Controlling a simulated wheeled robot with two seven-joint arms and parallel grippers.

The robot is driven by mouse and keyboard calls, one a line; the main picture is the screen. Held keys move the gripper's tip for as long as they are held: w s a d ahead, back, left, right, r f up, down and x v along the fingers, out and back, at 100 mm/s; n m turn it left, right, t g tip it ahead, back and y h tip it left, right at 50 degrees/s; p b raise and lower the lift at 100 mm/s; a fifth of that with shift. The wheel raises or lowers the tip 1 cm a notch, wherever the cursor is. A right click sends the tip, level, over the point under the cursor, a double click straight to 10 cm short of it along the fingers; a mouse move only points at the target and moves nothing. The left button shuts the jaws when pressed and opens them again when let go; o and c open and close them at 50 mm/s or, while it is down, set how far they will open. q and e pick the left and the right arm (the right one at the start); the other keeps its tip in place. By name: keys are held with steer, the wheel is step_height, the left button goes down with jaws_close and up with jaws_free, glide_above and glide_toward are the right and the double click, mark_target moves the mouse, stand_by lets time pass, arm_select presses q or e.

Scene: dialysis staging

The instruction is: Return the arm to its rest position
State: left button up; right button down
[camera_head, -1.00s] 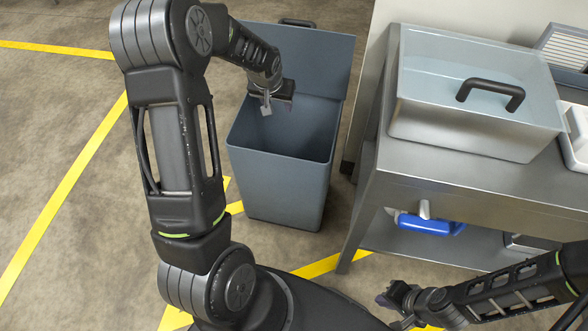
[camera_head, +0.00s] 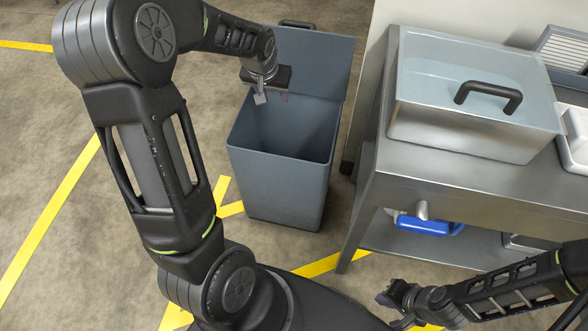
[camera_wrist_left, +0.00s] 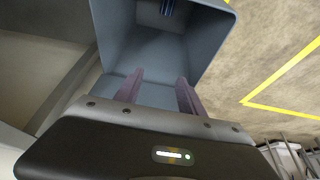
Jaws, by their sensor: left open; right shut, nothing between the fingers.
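My left arm comes in from the left in the head view, and its gripper (camera_head: 262,96) hangs over the back left of an open grey-blue bin (camera_head: 280,188). In the left wrist view the two fingers of the left gripper (camera_wrist_left: 158,92) are apart with nothing between them, and the bin (camera_wrist_left: 150,65) lies beyond them. My right gripper (camera_head: 388,297) is low at the bottom right of the head view, shut and empty, apart from the table.
A steel table (camera_head: 450,180) stands right of the bin. A lidded metal box (camera_head: 470,95) with a black handle and a white tray (camera_head: 577,140) are on it. A blue thing (camera_head: 430,225) is on the lower shelf. Yellow tape (camera_head: 50,225) marks the open floor left.

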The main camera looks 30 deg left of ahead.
stand_by(0.6)
arm_select(q)
steer(key=s+d+f+m+g+h+p, duration=0.1)
steer(key=s+d+f+p, duration=0.1)
steer(key=d+f, duration=0.35)
steer(key=s+d+f+h+p, duration=0.1)
steer(key=s+d+f+p, duration=0.15)
steer(key=d, duration=0.55)
steer(key=s+d+f+m+g+h+p, duration=0.1)
steer(key=s+d+f+h+p, duration=0.15)
steer(key=d, duration=0.35)
steer(key=s+d+f+p, duration=0.1)
steer(key=s+d+p, duration=0.1)
steer(key=s+d, duration=0.5)
steer(key=s+d+f+g+h+p, duration=0.1)
steer(key=s+d+f+p, duration=0.1)
steer(key=s+d, duration=0.5)
steer(key=shift+s+d+f+p, duration=0.25)
steer(key=shift+s+f+p, duration=0.05)
steer(key=shift+s, duration=0.9)
